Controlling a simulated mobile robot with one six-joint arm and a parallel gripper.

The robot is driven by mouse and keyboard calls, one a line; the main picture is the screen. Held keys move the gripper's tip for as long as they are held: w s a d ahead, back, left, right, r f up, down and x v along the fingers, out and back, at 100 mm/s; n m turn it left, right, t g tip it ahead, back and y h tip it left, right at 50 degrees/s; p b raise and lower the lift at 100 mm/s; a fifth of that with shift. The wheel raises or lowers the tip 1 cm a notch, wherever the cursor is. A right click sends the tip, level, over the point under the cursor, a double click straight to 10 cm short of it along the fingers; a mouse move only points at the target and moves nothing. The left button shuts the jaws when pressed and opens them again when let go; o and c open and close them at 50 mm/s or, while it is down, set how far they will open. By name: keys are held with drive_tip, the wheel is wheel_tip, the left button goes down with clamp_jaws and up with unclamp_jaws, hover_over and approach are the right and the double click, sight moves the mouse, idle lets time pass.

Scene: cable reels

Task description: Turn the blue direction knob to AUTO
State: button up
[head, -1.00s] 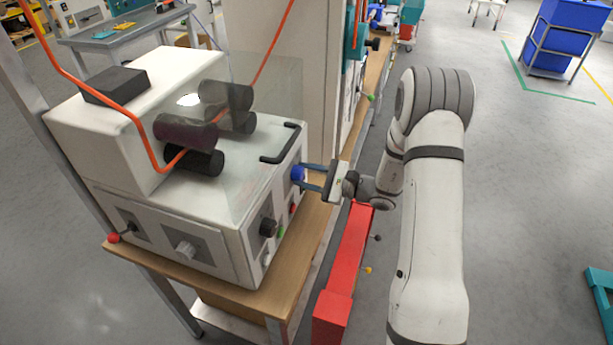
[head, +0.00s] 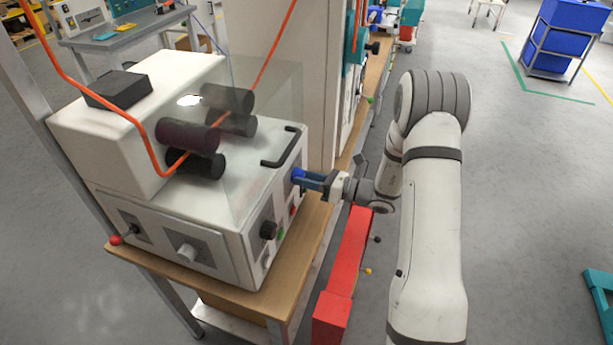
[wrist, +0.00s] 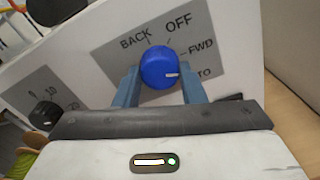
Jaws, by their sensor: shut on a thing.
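The blue direction knob (wrist: 160,67) sits on a grey label plate (wrist: 120,55) on the machine's side panel. Its white mark points right and slightly down, toward the partly covered label ending in "TO" below FWD. BACK and OFF are readable above the knob. My gripper (wrist: 160,80) is shut on the knob, one blue-grey finger at each side. In the head view the knob (head: 298,175) shows at the tips of my gripper (head: 306,178). The first letters of the "TO" label are hidden behind the right finger.
A black knob (head: 268,230) and a green button (head: 281,233) sit on the same panel, nearer the front corner. A black handle (head: 281,147) stands on the machine top. A red beam (head: 345,265) lies below my wrist. Open floor is at the right.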

drive_tip(key=m, duration=0.1)
drive_tip(key=m+p, duration=0.1)
drive_tip(key=m, duration=0.2)
drive_tip(key=shift+w+r+m+p, duration=0.1)
drive_tip(key=shift+r+m+p, duration=0.15)
drive_tip(key=shift+m+p, duration=0.15)
idle(0.4)
drive_tip(key=o, duration=1)
drive_tip(key=shift+f, duration=0.15)
drive_tip(key=b+v, duration=0.2)
drive_tip(key=v, duration=0.5)
drive_tip(key=shift+s+d, duration=0.2)
drive_tip(key=shift+d, duration=0.15)
